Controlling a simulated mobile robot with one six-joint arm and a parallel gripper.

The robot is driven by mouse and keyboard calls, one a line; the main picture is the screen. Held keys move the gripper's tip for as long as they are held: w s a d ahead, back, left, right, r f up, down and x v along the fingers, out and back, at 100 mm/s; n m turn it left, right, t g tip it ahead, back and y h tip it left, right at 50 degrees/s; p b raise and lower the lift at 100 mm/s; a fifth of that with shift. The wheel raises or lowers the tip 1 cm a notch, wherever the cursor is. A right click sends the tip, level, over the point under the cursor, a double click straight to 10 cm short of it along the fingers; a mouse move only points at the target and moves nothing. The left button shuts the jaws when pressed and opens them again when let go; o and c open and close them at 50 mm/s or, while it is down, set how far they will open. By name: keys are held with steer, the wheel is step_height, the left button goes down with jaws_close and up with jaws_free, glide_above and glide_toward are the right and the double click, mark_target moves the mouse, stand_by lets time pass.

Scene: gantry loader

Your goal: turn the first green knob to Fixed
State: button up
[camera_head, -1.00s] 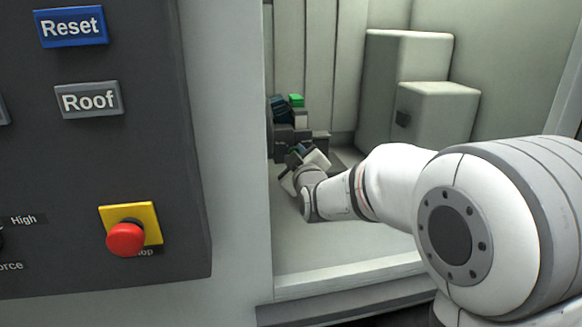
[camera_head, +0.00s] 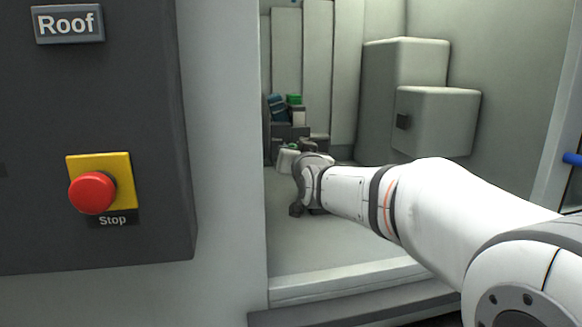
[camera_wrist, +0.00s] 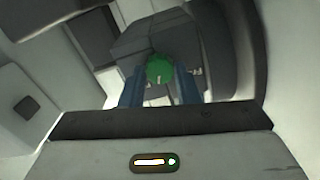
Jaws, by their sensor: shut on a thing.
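A round green knob (camera_wrist: 159,69) with a short pale mark on it sits on a dark grey block in the wrist view. My gripper (camera_wrist: 160,84) has one blue finger on each side of the knob and is shut on it. The fingers hide part of the knob's sides. Small pale marks beside the knob are too small to read.
A green piece (camera_head: 294,99) tops the dark fixture at the bay's back left. Pale stepped boxes (camera_head: 437,115) stand on the right. The control panel (camera_head: 120,140) with a red stop button (camera_head: 92,193) is at left. The bay floor (camera_head: 320,245) is clear.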

steer(key=shift+f+m+b, duration=0.2)
steer(key=shift+m+b, duration=0.7)
steer(key=shift+m, duration=0.1)
steer(key=shift+f+m+b, duration=0.2)
steer(key=shift+m+b, duration=0.65)
steer(key=shift+m, duration=0.15)
steer(key=o, duration=0.8)
steer(key=shift+w+a+r, duration=0.1)
steer(key=shift+o, duration=0.8)
steer(key=shift+r, duration=0.15)
steer(key=p+v, duration=0.1)
steer(key=v, duration=0.7)
